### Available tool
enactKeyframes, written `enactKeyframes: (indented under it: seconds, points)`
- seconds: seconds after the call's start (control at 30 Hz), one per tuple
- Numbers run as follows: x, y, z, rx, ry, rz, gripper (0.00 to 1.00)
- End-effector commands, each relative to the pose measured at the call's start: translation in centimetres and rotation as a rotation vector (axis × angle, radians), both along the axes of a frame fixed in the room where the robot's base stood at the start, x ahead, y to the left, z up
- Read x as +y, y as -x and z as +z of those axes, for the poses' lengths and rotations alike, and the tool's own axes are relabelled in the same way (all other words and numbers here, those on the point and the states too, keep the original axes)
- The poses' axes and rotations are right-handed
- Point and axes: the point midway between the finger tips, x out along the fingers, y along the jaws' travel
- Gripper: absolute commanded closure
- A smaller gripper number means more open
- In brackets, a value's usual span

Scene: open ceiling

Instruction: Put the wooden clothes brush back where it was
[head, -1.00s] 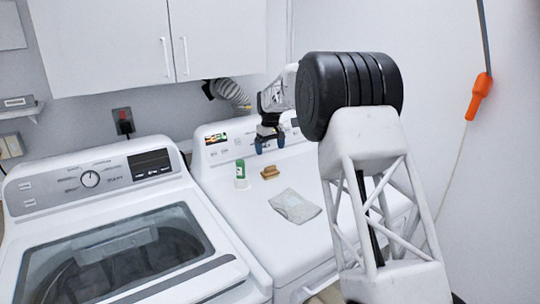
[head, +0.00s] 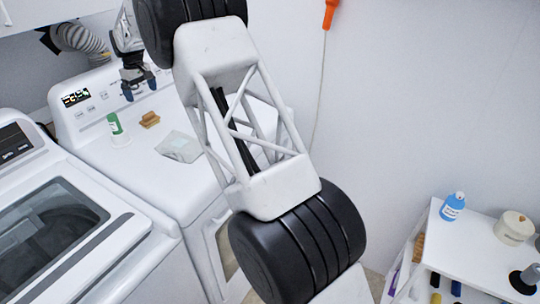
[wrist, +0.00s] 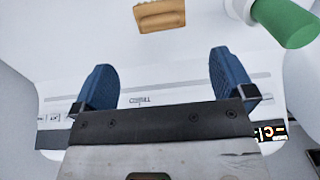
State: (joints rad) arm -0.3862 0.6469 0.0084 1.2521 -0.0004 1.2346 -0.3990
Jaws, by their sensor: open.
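The wooden clothes brush (head: 150,119), a small brown block, lies on the white top of the right-hand machine. It also shows at the top of the wrist view (wrist: 160,14). My gripper (head: 140,90) is open and empty, with its blue fingers (wrist: 163,78) apart. It hangs near the machine's control panel, behind the brush in the head view and clear of it. The brush's underside is hidden.
A green and white bottle (head: 115,126) stands left of the brush, and a grey folded cloth (head: 179,147) lies to its right. A white shelf unit (head: 470,250) at the right holds a blue bottle (head: 453,206), a cream pot (head: 514,228) and a brown item (head: 418,247).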

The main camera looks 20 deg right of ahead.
Motion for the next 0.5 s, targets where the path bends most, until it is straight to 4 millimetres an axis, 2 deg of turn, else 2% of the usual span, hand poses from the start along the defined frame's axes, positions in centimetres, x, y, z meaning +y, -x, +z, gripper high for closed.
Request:
enactKeyframes:
  seconds: [0.27, 0.5]
  points:
    - [-1.7, 1.1, 1.5, -0.007, -0.003, -0.021, 0.00]
    - [-5.7, 4.2, 4.7, -0.022, -0.008, -0.074, 0.00]
